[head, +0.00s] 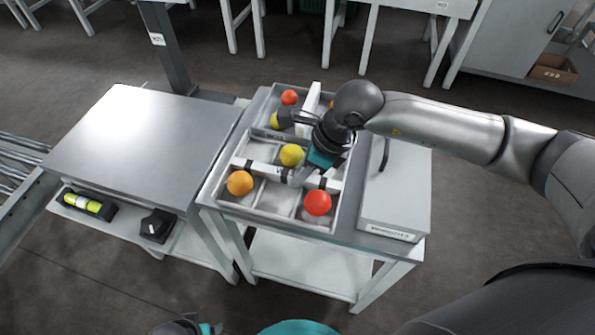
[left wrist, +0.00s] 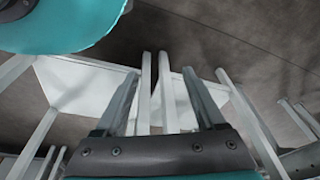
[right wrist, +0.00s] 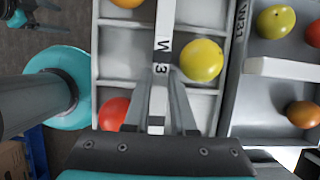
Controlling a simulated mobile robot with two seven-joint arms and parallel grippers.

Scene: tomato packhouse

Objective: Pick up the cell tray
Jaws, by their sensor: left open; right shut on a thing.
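The near cell tray (head: 270,220) is grey with several compartments and sits on a table. A yellow tomato (head: 291,155), an orange tomato (head: 240,183) and a red tomato (head: 318,203) lie in separate compartments. A white handle bar (right wrist: 164,28) with black bands and lettering crosses its middle. My right gripper (head: 298,178) is over the tray; in the right wrist view its fingers (right wrist: 158,118) are shut on this bar. My left gripper (left wrist: 160,112) is open and empty, low down; only a bit shows at the head view's bottom edge.
A second cell tray (right wrist: 236,85) marked W31 adjoins it at the back, with tomatoes in it. A grey box (head: 402,190) stands right of the trays. A bare grey cart top (head: 140,140) is free on the left; its lower shelf holds a yellow-green item (head: 82,203).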

